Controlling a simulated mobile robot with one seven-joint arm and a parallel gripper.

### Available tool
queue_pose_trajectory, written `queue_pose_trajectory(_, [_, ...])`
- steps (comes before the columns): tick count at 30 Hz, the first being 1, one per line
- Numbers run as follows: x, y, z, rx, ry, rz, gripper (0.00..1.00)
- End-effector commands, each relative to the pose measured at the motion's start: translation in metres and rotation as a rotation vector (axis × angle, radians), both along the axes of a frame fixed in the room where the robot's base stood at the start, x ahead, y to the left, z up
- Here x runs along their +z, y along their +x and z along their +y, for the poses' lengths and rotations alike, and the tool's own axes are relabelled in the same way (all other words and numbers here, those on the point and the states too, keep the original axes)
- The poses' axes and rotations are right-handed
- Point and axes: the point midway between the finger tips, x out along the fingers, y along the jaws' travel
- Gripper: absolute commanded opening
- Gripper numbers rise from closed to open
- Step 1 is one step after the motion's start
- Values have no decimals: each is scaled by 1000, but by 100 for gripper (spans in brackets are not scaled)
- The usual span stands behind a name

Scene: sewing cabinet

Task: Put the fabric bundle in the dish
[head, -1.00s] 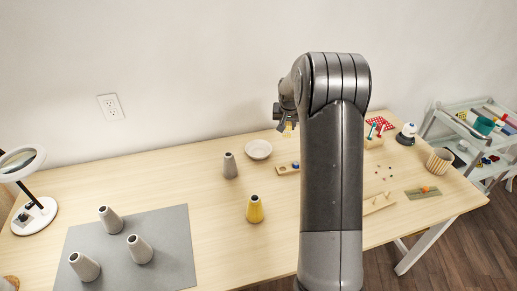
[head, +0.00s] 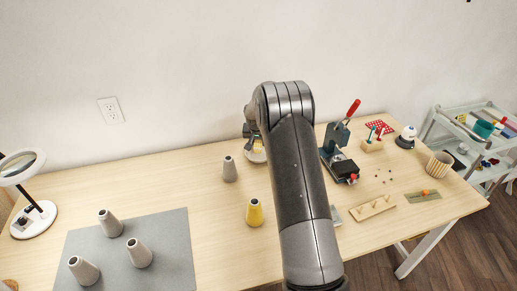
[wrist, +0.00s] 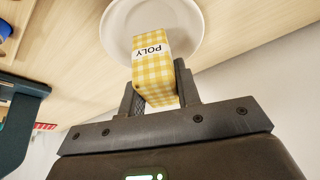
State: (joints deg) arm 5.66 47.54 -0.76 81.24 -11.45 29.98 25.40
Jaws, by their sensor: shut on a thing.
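The fabric bundle (wrist: 152,72) is a yellow checked block with a white label reading "POLY". My gripper (wrist: 158,88) is shut on it in the wrist view, with a finger on each side. The dish (wrist: 197,48) is white and round, and lies beyond the bundle, which overlaps it in that view. In the head view my gripper (head: 257,142) is over the dish (head: 257,157), which is mostly hidden behind it. The bundle shows there only as a small yellow patch. I cannot tell whether the bundle touches the dish.
A dark press with a red handle (head: 340,150) stands right of my arm. Several grey cones share a grey mat (head: 175,235). A pegged wooden board (head: 372,208) lies at right.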

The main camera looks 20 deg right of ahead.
Motion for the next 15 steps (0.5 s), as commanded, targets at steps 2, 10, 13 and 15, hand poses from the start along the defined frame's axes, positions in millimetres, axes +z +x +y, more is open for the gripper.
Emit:
queue_pose_trajectory(2, [-12, -1, 0, 1, 0, 4, 9])
queue_pose_trajectory(10, [-37, -1, 0, 1, 0, 1, 9])
queue_pose_trajectory(13, [-36, -1, 0, 1, 0, 1, 9])
queue_pose_trajectory(15, [-37, -1, 0, 1, 0, 1, 9])
